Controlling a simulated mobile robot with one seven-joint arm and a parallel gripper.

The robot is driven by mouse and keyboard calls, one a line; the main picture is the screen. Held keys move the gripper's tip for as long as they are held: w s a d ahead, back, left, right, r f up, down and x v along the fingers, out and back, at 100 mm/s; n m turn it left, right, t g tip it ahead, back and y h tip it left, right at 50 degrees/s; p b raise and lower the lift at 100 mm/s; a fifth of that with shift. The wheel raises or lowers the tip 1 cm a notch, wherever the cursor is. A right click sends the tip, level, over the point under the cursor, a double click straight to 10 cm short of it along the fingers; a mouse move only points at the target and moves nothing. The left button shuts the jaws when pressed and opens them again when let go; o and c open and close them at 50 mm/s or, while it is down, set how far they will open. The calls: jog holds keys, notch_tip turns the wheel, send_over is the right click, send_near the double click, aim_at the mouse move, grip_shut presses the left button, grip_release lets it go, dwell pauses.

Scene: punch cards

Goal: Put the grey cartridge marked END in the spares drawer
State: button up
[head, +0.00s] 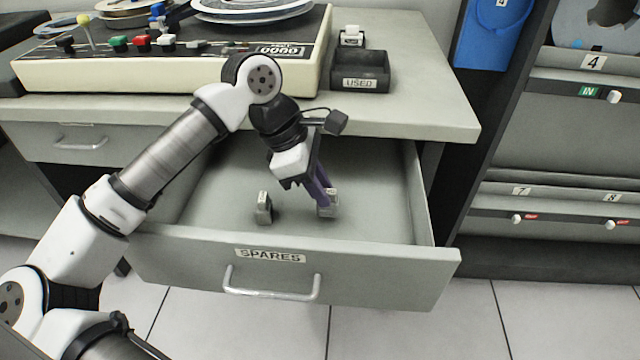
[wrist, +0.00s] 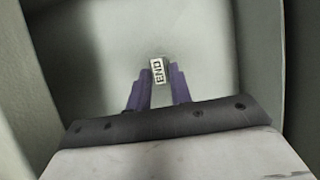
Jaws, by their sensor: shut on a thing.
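The spares drawer (head: 352,271) is pulled open below the desk top, with a SPARES label on its front. My gripper (head: 327,205) reaches down inside it, toward the front and right of its middle. It is shut on the grey cartridge marked END (head: 327,211), which is low in the drawer. The wrist view shows the END label (wrist: 158,70) between the purple fingertips (wrist: 160,85). I cannot tell whether the cartridge touches the drawer floor. Another grey cartridge (head: 264,209) stands in the drawer to the left of my gripper.
A dark tray labelled USED (head: 360,82) sits on the desk top (head: 425,110), with a small cartridge-like piece (head: 351,36) behind it. A cream console (head: 180,75) stands at left. The drawer's right side has free room. A dark rack (head: 560,130) stands at right.

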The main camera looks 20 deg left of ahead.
jog(key=shift+f+b, duration=0.85)
jog(key=shift+f, duration=0.05)
jog(key=shift+s+f, duration=0.15)
jog(key=shift+f, duration=0.15)
jog(key=shift+d+b, duration=0.1)
jog(key=shift+b, duration=0.2)
jog(key=o, duration=1)
jog(key=shift+f, duration=0.1)
jog(key=shift+c, duration=0.2)
jog(key=c, duration=0.3)
jog(key=shift+c, duration=0.2)
jog(key=shift+d, duration=0.1)
jog(key=shift+a+r+p, duration=0.2)
jog(key=shift+r+p, duration=2.1)
jog(key=shift+r, duration=1.9)
